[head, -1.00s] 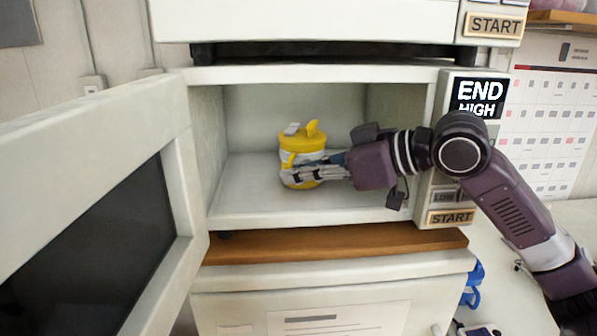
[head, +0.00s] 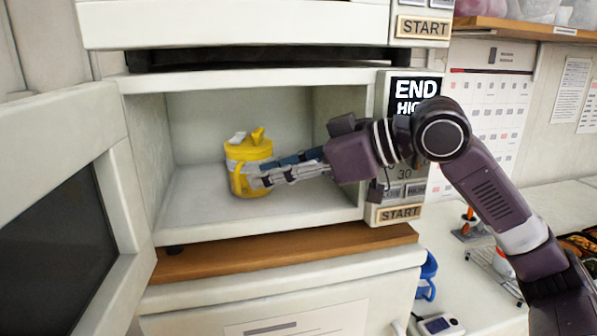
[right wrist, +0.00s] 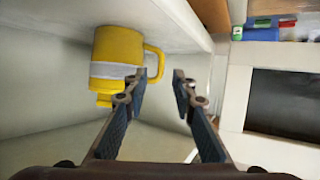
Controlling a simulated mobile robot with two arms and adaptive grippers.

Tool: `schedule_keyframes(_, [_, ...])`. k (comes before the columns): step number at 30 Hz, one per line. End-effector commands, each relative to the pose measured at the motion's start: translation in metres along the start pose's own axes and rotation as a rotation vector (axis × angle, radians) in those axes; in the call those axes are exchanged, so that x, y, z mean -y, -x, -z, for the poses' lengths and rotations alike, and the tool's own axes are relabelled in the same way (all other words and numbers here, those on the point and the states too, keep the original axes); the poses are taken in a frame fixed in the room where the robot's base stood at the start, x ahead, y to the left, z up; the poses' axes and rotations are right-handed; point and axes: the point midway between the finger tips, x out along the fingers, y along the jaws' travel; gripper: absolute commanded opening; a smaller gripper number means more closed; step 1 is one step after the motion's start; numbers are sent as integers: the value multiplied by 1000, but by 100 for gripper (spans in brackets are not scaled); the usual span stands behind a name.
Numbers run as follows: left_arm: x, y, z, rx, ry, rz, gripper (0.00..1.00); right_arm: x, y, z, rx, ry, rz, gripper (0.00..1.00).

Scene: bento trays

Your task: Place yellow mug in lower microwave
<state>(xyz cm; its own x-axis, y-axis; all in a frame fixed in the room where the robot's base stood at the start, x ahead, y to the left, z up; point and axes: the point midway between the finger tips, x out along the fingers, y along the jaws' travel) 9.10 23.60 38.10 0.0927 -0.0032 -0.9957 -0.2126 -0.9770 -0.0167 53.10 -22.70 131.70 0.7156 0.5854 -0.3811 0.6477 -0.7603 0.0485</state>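The yellow mug (head: 250,152), with a pale band and a handle, stands upright on the floor of the lower microwave (head: 205,215), whose door (head: 60,120) is open to the left. My right gripper (head: 262,173) reaches into the cavity from the right, its fingertips overlapping the mug's lower right in the head view. In the right wrist view the gripper (right wrist: 158,76) has its fingers apart, and the mug (right wrist: 117,50) shows upside down beyond them, its handle near the gap between the tips. The gripper holds nothing. My left gripper is out of view.
The upper microwave (head: 235,25) sits above. A control panel with a START label (head: 400,213) flanks the cavity on the right. A wooden shelf edge (head: 285,250) runs below. The counter (head: 480,290) at right holds a small rack and food trays. The cavity floor around the mug is clear.

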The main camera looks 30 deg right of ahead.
Motion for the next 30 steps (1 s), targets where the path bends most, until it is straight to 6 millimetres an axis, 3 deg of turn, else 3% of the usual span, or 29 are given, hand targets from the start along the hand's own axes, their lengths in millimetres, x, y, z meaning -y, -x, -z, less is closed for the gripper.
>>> schedule_keyframes(6, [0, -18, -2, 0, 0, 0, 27, 0, 44, -4, 2, 2, -3, 25])
schedule_keyframes(12, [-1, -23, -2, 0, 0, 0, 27, 0, 65, -2, 1, 1, -1, 25])
schedule_keyframes(30, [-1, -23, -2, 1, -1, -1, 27, 1, 69, 0, 1, 1, 1, 25])
